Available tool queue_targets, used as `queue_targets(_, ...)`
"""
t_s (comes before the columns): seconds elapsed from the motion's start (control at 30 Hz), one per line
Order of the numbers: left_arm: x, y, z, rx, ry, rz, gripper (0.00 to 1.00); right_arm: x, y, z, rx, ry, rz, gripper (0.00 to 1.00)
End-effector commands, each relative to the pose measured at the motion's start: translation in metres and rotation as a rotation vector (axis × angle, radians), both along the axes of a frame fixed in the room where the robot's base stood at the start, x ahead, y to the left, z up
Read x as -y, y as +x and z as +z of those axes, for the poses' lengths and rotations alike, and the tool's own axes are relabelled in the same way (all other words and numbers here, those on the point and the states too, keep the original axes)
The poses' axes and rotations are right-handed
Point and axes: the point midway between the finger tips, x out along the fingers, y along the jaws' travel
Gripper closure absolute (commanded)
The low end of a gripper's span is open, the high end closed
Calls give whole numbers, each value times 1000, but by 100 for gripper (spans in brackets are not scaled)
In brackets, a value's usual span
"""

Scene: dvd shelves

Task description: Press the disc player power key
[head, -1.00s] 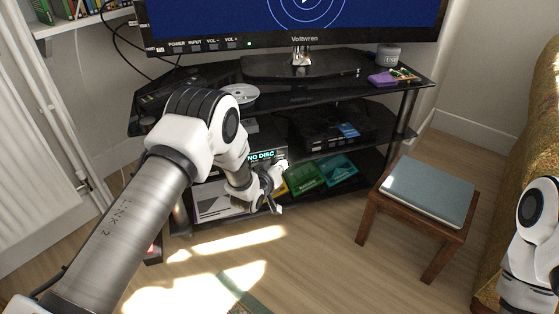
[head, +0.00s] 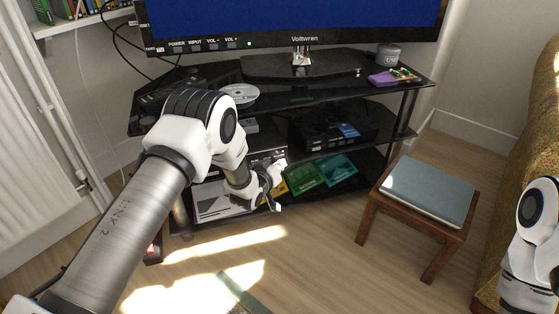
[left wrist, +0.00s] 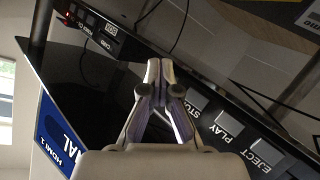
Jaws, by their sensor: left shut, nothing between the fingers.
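The disc player (head: 270,153) sits on the left of the stand's middle shelf, mostly hidden behind my left arm. Its display is dark. In the left wrist view its front (left wrist: 228,123) shows large pale keys labelled STOP, PLAY and EJECT. I cannot make out the power key; my fingers cover part of this view. My left gripper (head: 281,166) is close in front of the player, shut and empty. It also shows in the left wrist view (left wrist: 159,68), fingertips together. I cannot tell whether the tips touch a key. My right gripper is out of view.
The TV (head: 300,20) above shows plain blue. A dark box (head: 330,132) is right of the player, with green cases (head: 305,178) below. A disc (head: 240,93) lies on the top shelf. A stool (head: 430,195) stands right; the floor between is clear.

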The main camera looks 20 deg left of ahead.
Motion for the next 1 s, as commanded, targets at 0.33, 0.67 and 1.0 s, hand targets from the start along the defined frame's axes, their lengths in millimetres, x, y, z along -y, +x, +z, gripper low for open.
queue_targets(0.33, 3, -3, 3, 3, 0, 0, 100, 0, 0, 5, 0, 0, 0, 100)
queue_targets(0.67, 10, -12, 1, 3, 0, 0, 100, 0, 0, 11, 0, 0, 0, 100)
queue_targets(1.0, 18, -22, 4, 1, 0, 0, 100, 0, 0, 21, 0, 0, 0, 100)
